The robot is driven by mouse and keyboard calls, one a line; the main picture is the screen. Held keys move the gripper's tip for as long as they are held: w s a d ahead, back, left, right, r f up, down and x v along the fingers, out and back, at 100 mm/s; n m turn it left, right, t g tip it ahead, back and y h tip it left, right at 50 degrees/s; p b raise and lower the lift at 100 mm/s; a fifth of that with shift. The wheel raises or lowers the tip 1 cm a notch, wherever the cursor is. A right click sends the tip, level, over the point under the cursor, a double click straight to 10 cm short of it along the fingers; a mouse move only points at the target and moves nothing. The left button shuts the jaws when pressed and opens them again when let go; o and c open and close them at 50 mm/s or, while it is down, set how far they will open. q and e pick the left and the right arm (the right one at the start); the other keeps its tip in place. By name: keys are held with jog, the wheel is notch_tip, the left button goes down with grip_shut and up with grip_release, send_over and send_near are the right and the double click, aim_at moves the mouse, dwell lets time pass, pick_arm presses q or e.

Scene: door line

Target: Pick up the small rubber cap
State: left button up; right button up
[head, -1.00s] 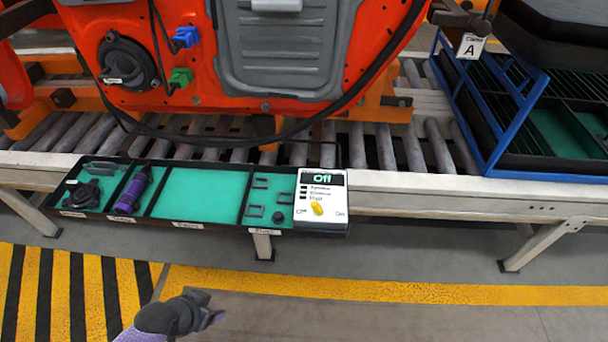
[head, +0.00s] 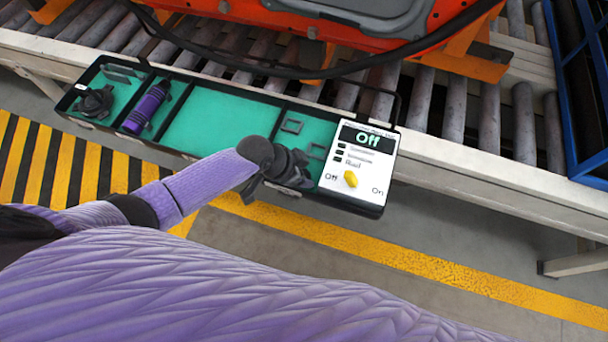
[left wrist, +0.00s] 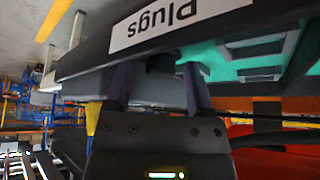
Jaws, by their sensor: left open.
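The small rubber cap (left wrist: 162,62) is a dark round piece in the left wrist view, by the front wall of the tray section labelled Plugs (left wrist: 180,22). It shows between the two fingers of my left gripper (left wrist: 157,78), which are open and apart on either side of it. I cannot tell whether they touch it. In the head view my left gripper (head: 290,168) is over the front of the plug section and hides the cap. My right gripper is not in view.
The tray (head: 190,158) has green-lined sections with square frames (head: 292,126), a purple cylinder (head: 147,107) and a dark coiled part (head: 94,102). A control box (head: 357,165) reading Off stands close right of my gripper. Rollers and an orange machine (head: 340,20) lie behind.

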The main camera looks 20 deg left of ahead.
pick_arm(q)
jog(key=shift+w+d+f, duration=0.2)
jog(key=shift+f, duration=0.25)
jog(key=shift+r, duration=0.15)
grip_shut()
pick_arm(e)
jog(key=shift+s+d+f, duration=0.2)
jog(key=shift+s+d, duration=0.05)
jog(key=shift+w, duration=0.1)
pick_arm(q)
jog(key=shift+r+p, duration=0.3)
notch_tip(320, 180, up, 10)
jog(key=p, duration=0.5)
jog(key=shift+f, duration=0.25)
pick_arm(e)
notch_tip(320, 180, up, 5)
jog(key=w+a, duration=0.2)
